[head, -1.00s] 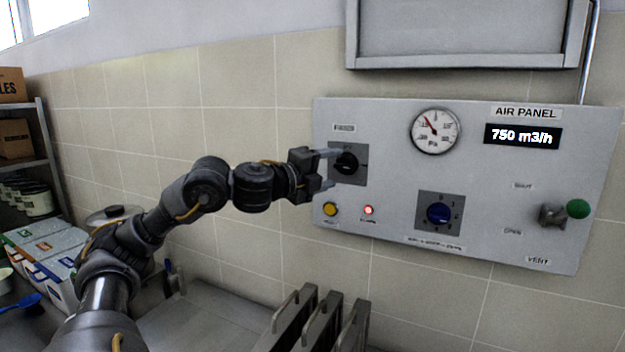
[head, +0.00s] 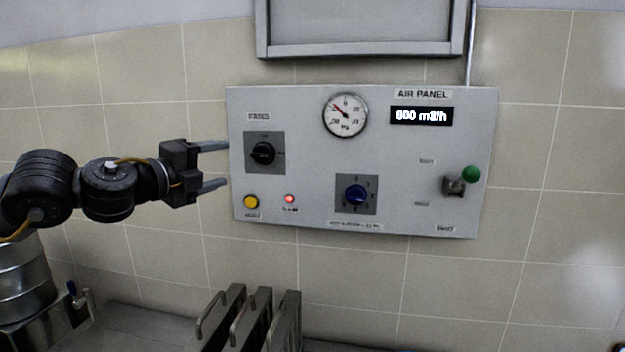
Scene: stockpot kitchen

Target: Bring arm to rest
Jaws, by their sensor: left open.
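My left arm comes in from the left side of the head view. Its gripper (head: 218,165) is open and empty, with two grey fingers spread one above the other. The fingertips are near the left edge of the air panel (head: 310,190), to the left of the black rotary knob (head: 263,153), and apart from it. My right gripper is not in view.
The panel carries a gauge (head: 345,115), a display (head: 421,115) that seems to read 800 m3/h, a blue knob (head: 356,195), a yellow button (head: 251,202), a lit red lamp (head: 290,199) and a green-tipped lever (head: 470,174). Metal racks with handles (head: 240,318) stand below.

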